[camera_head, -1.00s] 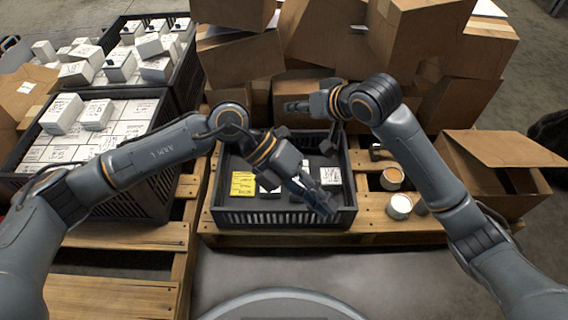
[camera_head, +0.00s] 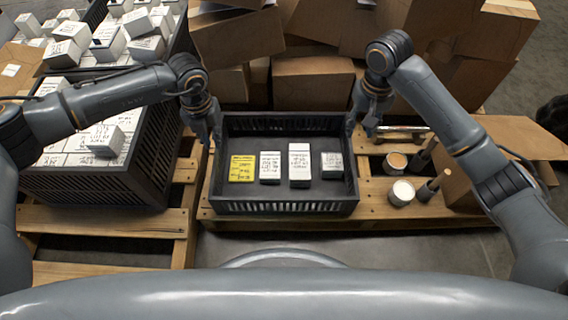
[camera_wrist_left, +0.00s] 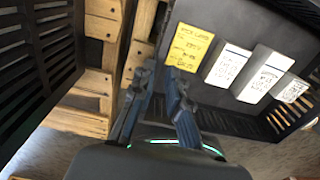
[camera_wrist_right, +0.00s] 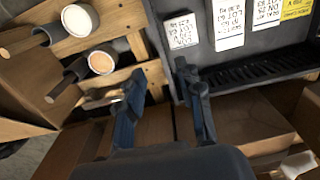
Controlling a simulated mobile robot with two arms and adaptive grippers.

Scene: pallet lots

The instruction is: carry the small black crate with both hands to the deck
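The small black crate (camera_head: 285,207) stands on a wooden pallet, with a yellow labelled card or box (camera_head: 242,168) and several white labelled boxes (camera_head: 299,165) inside. My left gripper (camera_head: 211,135) is at the crate's left wall, pointing down; in the left wrist view its fingers (camera_wrist_left: 159,75) are apart near the wall's rim. My right gripper (camera_head: 361,125) is at the right wall; in the right wrist view its fingers (camera_wrist_right: 158,72) are widely apart, around or just above the rim. Neither visibly clamps the crate. I cannot tell which surface is the deck.
A larger black crate (camera_head: 95,185) of white boxes stands close on the left. Cardboard boxes (camera_head: 312,85) are piled behind. Cans (camera_head: 402,192), handled tools and an open carton lie right of the crate on the pallet (camera_head: 400,220). Floor shows in front.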

